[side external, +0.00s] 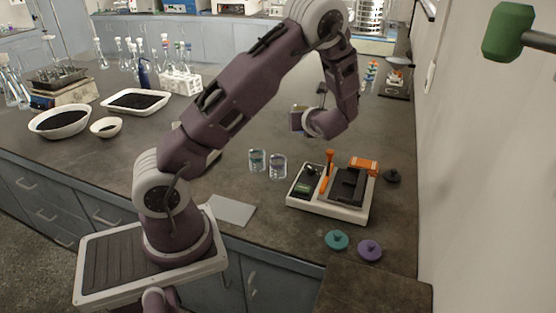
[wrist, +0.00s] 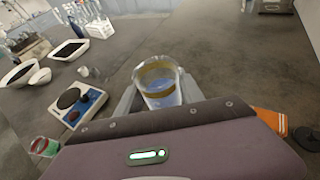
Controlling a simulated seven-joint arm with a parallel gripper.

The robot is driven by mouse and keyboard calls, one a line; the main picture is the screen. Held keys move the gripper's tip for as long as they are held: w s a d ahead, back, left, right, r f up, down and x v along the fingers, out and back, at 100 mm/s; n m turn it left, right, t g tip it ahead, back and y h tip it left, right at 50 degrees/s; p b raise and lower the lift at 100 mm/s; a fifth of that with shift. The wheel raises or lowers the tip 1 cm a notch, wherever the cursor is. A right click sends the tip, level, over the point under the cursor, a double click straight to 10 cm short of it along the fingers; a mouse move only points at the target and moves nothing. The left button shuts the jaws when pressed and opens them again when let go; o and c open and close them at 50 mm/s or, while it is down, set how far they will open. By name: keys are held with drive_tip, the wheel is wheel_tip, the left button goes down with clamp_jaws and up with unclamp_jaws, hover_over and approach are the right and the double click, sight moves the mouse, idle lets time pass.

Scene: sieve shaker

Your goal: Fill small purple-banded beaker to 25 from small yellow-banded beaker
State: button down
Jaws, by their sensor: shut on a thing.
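In the wrist view my gripper (wrist: 158,94) is shut on a clear small beaker, the yellow-banded beaker (wrist: 160,76), with its fingers on either side. The beaker holds clear bluish liquid and is above the bench. In the side view my gripper is high over the bench, with its fingers mostly hidden by the wrist. Two small clear beakers, the left one (side external: 257,160) and the right one (side external: 278,167), stand side by side on the bench below and left of it. Their band colours are too small to tell, so I cannot say which is purple-banded.
A pale device with orange parts (side external: 309,206) stands right of the beakers. Teal (side external: 337,240), purple (side external: 369,250) and black (side external: 392,176) lids lie around it. Dishes of dark material (side external: 62,133) and a tube rack (side external: 181,84) stand left. The bench behind the beakers is largely clear.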

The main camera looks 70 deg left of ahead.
drive_tip(key=s+a+f+m+t, duration=0.1)
drive_tip(key=s+a+f, duration=0.2)
drive_tip(key=s, duration=0.4)
drive_tip(key=s+a+f+t, duration=0.1)
drive_tip(key=s+a+f, duration=0.2)
drive_tip(key=s+f, duration=0.3)
drive_tip(key=shift+s+f+m+h, duration=0.3)
drive_tip(key=shift+s+m, duration=0.1)
drive_tip(key=shift+s, duration=0.75)
drive_tip(key=shift+w+r, duration=0.15)
drive_tip(key=shift+w, duration=0.05)
drive_tip(key=shift+w+d+r+m+g+y, duration=0.15)
drive_tip(key=shift+w+d+m+g, duration=0.1)
drive_tip(key=shift+w+m+g, duration=0.45)
drive_tip(key=shift+w+d+m+g+y, duration=0.2)
drive_tip(key=shift+w+m+g, duration=0.25)
drive_tip(key=shift+w+m, duration=0.45)
drive_tip(key=shift+w+d+r+m+g+y, duration=0.15)
drive_tip(key=shift+w+d+m+g, duration=0.1)
drive_tip(key=shift+w+m+g, duration=0.4)
drive_tip(key=shift+w+m, duration=0.1)
drive_tip(key=shift+m, duration=0.15)
drive_tip(key=shift+w+f+m+g, duration=0.2)
drive_tip(key=shift+f+m+g, duration=0.1)
drive_tip(key=shift+f+m, duration=0.25)
